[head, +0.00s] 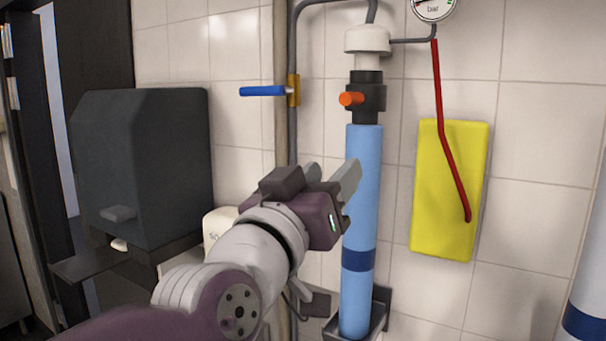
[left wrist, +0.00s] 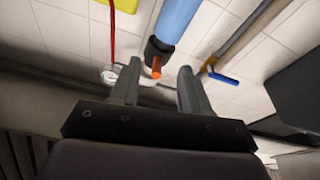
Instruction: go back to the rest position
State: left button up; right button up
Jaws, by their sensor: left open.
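My left gripper (head: 347,182) reaches up from the lower left in the head view, in front of the blue cylinder (head: 358,270). Its jaws are open and empty. In the left wrist view its two fingers (left wrist: 157,88) stand apart, with the orange valve knob (left wrist: 157,67) showing between and beyond them. I cannot tell whether a finger touches the cylinder. The orange knob also shows in the head view (head: 351,99), above the gripper. My right gripper is in neither view.
A blue-handled valve (head: 263,91) sits on the grey pipe left of the cylinder. A yellow panel (head: 448,190) with a red rod (head: 451,165) and a pressure gauge (head: 433,8) are to the right. A dark box (head: 145,165) stands at left. Tiled wall lies behind.

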pick_arm(q)
jog(key=a+f+g+y, duration=0.3)
jog(key=f+g, duration=0.2)
jog(key=f, duration=1.1)
jog(key=a+f+g+y, duration=0.4)
jog(key=f, duration=1.3)
jog(key=s+a+f+n+g+y, duration=0.2)
jog(key=s+a+f, duration=0.3)
jog(key=a+f, duration=0.3)
jog(key=s+a+f+n+g+y, duration=0.2)
jog(key=s+a+f+g, duration=0.3)
jog(key=a+f, duration=0.4)
jog(key=shift+s+f, duration=0.2)
jog(key=shift+s, duration=0.4)
jog(key=shift+d, duration=0.1)
